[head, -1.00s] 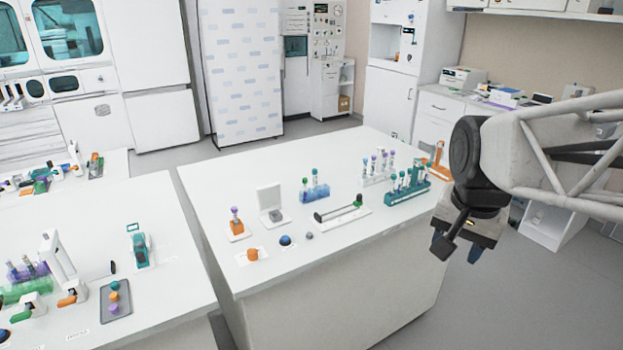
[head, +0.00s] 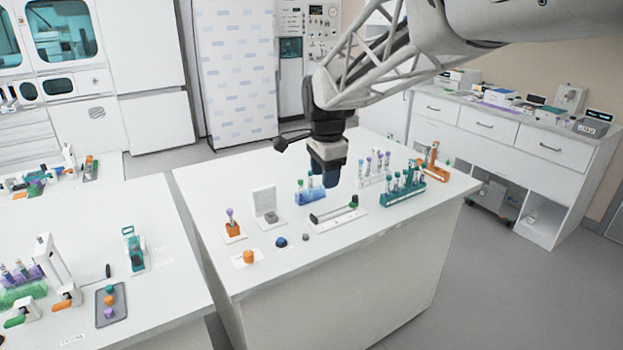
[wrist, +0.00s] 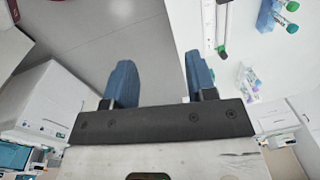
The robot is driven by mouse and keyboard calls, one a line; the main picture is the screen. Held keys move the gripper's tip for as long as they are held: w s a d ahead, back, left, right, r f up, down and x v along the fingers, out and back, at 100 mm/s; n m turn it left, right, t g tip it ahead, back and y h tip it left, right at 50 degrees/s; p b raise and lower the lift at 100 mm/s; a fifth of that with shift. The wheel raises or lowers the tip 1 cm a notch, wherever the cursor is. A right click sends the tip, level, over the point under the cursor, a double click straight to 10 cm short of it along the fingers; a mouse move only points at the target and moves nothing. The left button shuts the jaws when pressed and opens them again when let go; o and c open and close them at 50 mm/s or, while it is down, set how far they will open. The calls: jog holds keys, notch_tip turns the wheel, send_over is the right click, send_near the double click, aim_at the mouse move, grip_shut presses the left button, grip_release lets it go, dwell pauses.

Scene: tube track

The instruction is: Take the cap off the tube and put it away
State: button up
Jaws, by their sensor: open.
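A tube with a purple cap (head: 230,213) stands upright in a small orange block (head: 233,230) on the left of the middle bench. A dark tube with a green cap (head: 353,202) lies along a white holder (head: 338,219); its green end also shows in the wrist view (wrist: 222,51). I cannot tell which tube the task means. My gripper (head: 329,182) hangs above the bench, in front of the blue tube rack (head: 303,197), which it partly hides. The wrist view shows its two blue fingers (wrist: 160,75) apart, with nothing between them.
Orange (head: 249,256), blue (head: 281,242) and grey (head: 305,237) round pieces lie along the bench's near side. A white upright stand (head: 264,203) is behind. A teal rack (head: 402,194) of capped tubes is at right. A tray (head: 111,304) is on the left bench.

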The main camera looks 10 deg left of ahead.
jog(key=w+a+f+m, duration=0.1)
jog(key=w+a+f, duration=0.1)
jog(key=a, duration=0.5)
jog(key=w+a+f+m, duration=0.2)
jog(key=a, duration=0.6)
jog(key=m+g, duration=0.1)
jog(key=m, duration=0.2)
send_over(230, 210)
notch_tip(230, 210, down, 6)
jog(key=shift+s+r, duration=0.1)
jog(key=shift+r, duration=0.05)
jog(key=shift+n, duration=0.3)
jog(key=shift+f, duration=1.3)
jog(key=shift+f, duration=0.1)
jog(key=shift+f, duration=2.5)
jog(key=shift+c, duration=0.3)
grip_shut()
